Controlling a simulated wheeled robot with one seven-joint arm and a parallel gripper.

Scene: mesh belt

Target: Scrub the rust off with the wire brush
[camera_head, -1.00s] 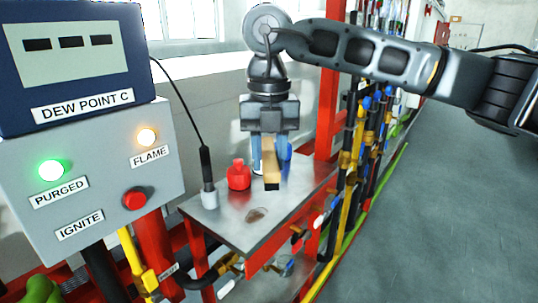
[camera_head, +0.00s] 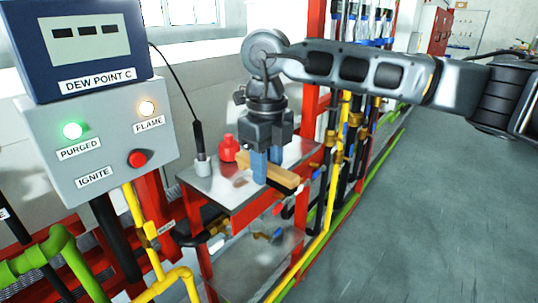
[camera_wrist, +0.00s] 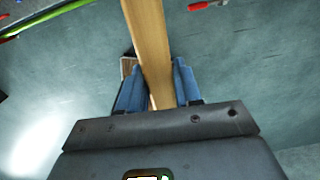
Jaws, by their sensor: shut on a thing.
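My gripper (camera_head: 266,168) has blue fingers and points down over the small metal table (camera_head: 205,180). It is shut on the wire brush (camera_head: 284,178), whose pale wooden body sticks out to the right of the fingers. In the wrist view the wooden brush (camera_wrist: 148,45) runs between the two blue fingers (camera_wrist: 158,90). Its bristles are hard to make out. A brown rust patch (camera_head: 240,181) lies on the table top, just left of the fingers. I cannot tell whether the brush touches the table.
A red bottle (camera_head: 228,150) and a grey-based probe with a black handle (camera_head: 201,145) stand at the table's back left. The control box (camera_head: 100,140) is to the left. Pipes and valves (camera_head: 335,150) line the table's right side. The floor (camera_head: 440,200) at right is clear.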

